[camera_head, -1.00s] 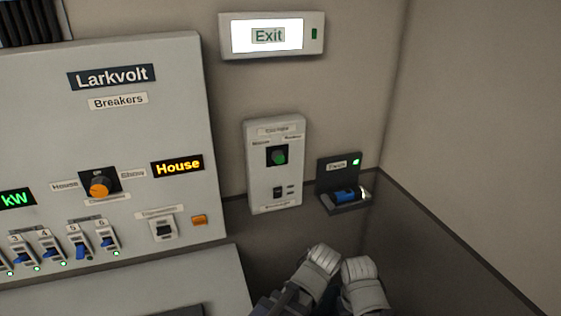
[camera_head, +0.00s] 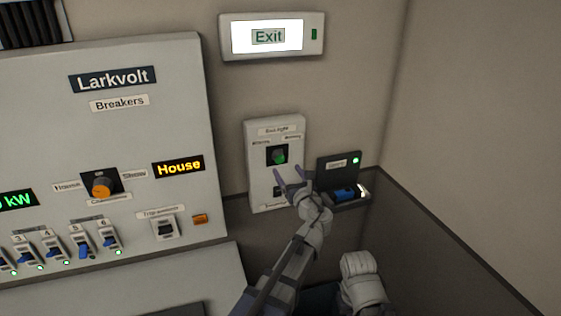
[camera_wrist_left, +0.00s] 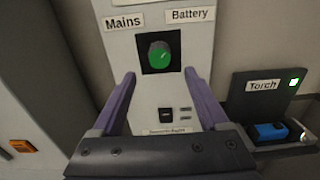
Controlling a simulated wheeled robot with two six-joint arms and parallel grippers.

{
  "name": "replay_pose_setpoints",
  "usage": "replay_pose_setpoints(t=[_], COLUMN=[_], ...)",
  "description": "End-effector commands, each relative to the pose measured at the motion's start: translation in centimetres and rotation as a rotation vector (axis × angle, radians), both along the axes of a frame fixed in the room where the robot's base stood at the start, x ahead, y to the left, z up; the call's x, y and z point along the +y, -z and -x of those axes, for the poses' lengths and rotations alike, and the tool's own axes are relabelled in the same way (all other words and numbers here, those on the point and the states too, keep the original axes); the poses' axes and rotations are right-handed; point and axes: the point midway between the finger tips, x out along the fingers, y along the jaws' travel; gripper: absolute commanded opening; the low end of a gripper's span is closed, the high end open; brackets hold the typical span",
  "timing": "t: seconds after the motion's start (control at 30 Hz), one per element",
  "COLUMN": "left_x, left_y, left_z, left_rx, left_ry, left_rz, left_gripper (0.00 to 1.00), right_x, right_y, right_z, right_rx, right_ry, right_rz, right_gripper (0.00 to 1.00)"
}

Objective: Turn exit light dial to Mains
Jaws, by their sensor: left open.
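The exit light dial (camera_head: 279,156) is a green knob on a black square, on a pale wall box (camera_head: 262,190). In the left wrist view the dial (camera_wrist_left: 160,56) sits below the labels Mains (camera_wrist_left: 124,22), upper left, and Battery (camera_wrist_left: 190,15), upper right. Its exact pointing direction is hard to tell. My left gripper (camera_head: 288,172) is open, its purple fingers in front of the box just below the dial. In the wrist view the fingertips are apart, one either side and slightly below the knob, not touching it. My right gripper is not in view.
A small black switch (camera_wrist_left: 166,115) sits low on the box. The torch holder (camera_head: 338,167) with a blue torch (camera_head: 345,193) is close on the right. The large breaker panel (camera_head: 140,135) stands left. A lit Exit sign (camera_head: 268,36) hangs above.

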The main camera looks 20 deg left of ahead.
Motion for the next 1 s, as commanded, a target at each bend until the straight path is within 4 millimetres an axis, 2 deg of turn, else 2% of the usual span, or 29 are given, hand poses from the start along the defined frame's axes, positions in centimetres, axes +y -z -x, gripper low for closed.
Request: replay_pose_setpoints(t=[0.17, 0.6, 0.9, 1.0], left_x=[0.6, 4.1, 4.3, 4.3], left_y=[0.0, 0.0, 0.1, 0.1], left_z=[-1.1, -6.1, -6.3, -6.3], left_rx=[-0.001, -0.001, -0.001, -0.001], left_ry=[-0.002, -0.003, -0.001, -0.002], left_rz=[0.003, 0.005, 0.005, 0.005], left_gripper=[0.78, 0.78, 0.78, 0.68], right_x=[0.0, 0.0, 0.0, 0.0], right_y=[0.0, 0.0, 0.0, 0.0], right_z=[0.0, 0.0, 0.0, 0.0], right_rx=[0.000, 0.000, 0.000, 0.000], right_ry=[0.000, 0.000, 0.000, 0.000], right_rz=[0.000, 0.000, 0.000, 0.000], right_gripper=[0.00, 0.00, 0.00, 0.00])
